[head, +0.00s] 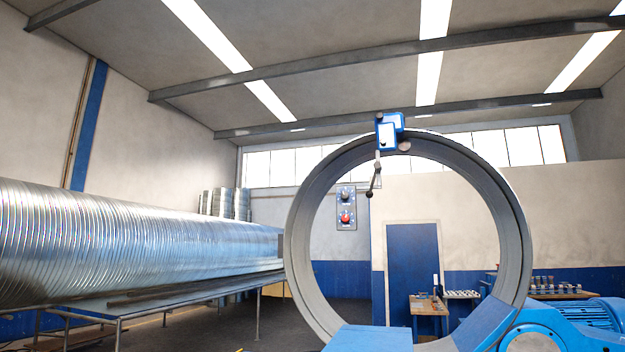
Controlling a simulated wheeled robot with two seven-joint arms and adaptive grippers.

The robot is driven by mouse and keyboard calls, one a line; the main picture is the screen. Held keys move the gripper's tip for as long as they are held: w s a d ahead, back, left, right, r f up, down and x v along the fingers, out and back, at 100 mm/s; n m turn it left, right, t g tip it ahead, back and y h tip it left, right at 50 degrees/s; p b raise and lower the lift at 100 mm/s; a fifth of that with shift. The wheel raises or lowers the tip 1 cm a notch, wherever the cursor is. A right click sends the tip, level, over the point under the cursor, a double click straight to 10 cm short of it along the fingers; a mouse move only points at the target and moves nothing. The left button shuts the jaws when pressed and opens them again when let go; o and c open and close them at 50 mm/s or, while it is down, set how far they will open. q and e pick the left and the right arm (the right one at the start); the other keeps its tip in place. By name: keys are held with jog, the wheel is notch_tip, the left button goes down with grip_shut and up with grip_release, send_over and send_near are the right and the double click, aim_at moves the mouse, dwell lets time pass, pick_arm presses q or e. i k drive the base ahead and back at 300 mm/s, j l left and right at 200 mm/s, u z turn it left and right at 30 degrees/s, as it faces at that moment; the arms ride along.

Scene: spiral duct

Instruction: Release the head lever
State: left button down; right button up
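A blue head unit (389,131) sits on top of a large upright grey ring (303,232). A thin lever (375,178) hangs down from the blue head unit inside the top of the ring. It has a dark round knob near its lower end. A grey control panel (346,209) with a red button and a dark knob shows through the ring's opening. Neither of my grippers is in the head view.
A long spiral metal duct (140,242) lies on a metal-framed table (118,317) at the left. Blue machinery (565,328) stands at the lower right. A blue door (413,272) and a small wooden bench (429,308) are behind the ring.

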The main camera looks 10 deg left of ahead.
aim_at(376, 165)
jog(key=u, duration=1.1)
jog(key=i, duration=0.6)
jog(key=i+l+u, duration=0.1)
jog(key=i, duration=0.5)
